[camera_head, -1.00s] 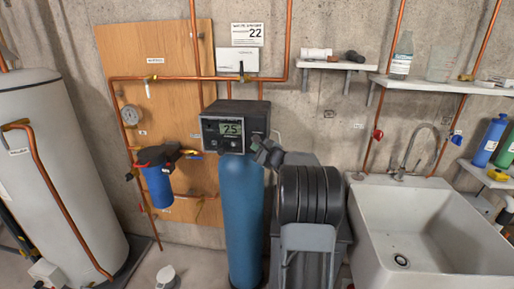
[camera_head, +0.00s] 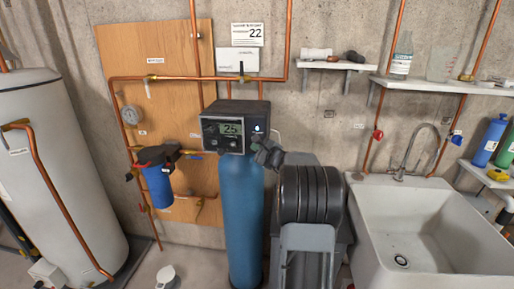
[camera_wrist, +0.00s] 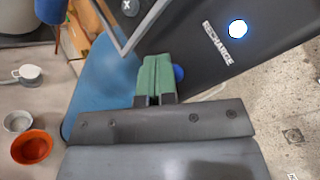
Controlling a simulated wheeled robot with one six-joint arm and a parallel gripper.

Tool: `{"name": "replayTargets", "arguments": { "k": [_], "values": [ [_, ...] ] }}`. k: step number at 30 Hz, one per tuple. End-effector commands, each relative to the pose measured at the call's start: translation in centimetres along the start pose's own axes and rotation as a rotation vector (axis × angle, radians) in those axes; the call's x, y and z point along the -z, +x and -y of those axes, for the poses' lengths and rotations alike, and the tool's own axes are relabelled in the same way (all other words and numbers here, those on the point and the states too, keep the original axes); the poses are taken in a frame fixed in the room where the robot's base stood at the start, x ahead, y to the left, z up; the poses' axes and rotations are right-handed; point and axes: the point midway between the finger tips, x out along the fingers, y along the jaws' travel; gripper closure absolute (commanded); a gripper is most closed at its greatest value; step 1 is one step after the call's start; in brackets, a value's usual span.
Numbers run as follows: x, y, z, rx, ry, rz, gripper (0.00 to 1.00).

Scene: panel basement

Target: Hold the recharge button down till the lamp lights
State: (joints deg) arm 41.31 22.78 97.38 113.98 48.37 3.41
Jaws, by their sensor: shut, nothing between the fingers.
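The dark control head (camera_head: 222,113) with a display reading 25 (camera_head: 231,129) sits on top of a blue tank (camera_head: 241,215). A round lamp glows white-blue on its face in the wrist view (camera_wrist: 238,29), and shows as a small bright spot in the head view (camera_head: 258,128). The RECHARGE label (camera_wrist: 217,43) is beside it. A round blue button (camera_wrist: 179,73) is partly hidden behind my fingers. My gripper (camera_wrist: 155,62) is shut and empty, its green fingers at the panel by the button; I cannot tell whether they press it. It also shows in the head view (camera_head: 260,146).
A white sink (camera_head: 430,225) stands right. A white cylinder tank (camera_head: 45,160) stands left. A blue filter (camera_head: 158,185) hangs on the wooden board. Copper pipes (camera_head: 220,78) cross the wall. An orange bowl (camera_wrist: 32,147) lies low left in the wrist view.

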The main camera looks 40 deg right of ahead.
Motion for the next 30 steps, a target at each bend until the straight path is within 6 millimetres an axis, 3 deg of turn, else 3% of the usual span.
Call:
{"name": "replayTargets", "arguments": {
  "k": [30],
  "values": [
    [-0.48,-0.85,-0.76,0.001,-0.001,0.000,1.00]
  ]
}}
